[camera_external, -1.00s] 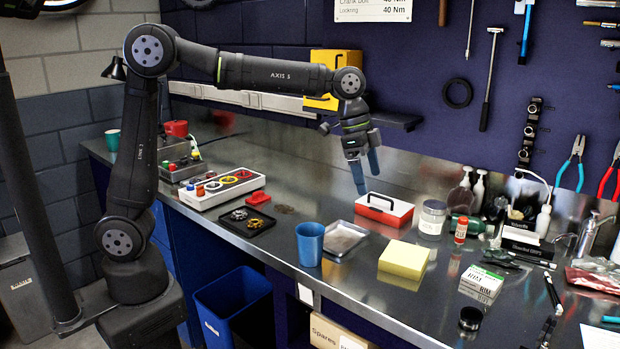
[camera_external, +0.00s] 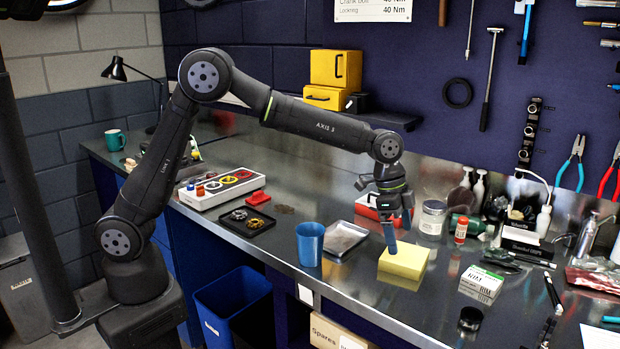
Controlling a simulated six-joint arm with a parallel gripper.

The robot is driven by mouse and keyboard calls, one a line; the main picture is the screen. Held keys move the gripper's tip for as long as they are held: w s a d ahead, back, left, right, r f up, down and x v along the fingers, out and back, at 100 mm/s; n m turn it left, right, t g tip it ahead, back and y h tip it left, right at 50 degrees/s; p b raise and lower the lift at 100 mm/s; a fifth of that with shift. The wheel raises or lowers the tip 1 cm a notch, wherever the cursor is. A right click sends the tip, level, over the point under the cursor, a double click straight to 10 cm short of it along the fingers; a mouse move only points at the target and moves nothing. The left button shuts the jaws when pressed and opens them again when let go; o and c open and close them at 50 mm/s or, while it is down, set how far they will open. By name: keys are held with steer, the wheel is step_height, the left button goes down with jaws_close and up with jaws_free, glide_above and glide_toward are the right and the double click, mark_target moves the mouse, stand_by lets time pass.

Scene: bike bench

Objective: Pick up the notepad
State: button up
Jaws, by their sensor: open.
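The notepad (camera_external: 405,263) is a thick yellow block of paper. It lies flat on the metal bench near the front edge, right of the blue cup. My gripper (camera_external: 397,235) points down with blue fingertips, just above and over the far left part of the notepad. It is open and holds nothing. I cannot tell whether a fingertip touches the pad.
A blue cup (camera_external: 310,244) and a grey metal tray (camera_external: 340,239) stand left of the notepad. A red and white case (camera_external: 367,207) is behind my gripper. A jar (camera_external: 432,218), a red bottle (camera_external: 460,231) and a white box (camera_external: 481,284) are to the right.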

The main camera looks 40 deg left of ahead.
mark_target(405, 254)
steer(key=x, duration=0.5)
steer(key=shift+d+f, duration=0.15)
steer(key=shift+f, duration=0.15)
steer(key=c, duration=0.8)
steer(key=shift+r, duration=0.1)
steer(key=shift+c, duration=0.2)
steer(key=shift+w+r, duration=0.1)
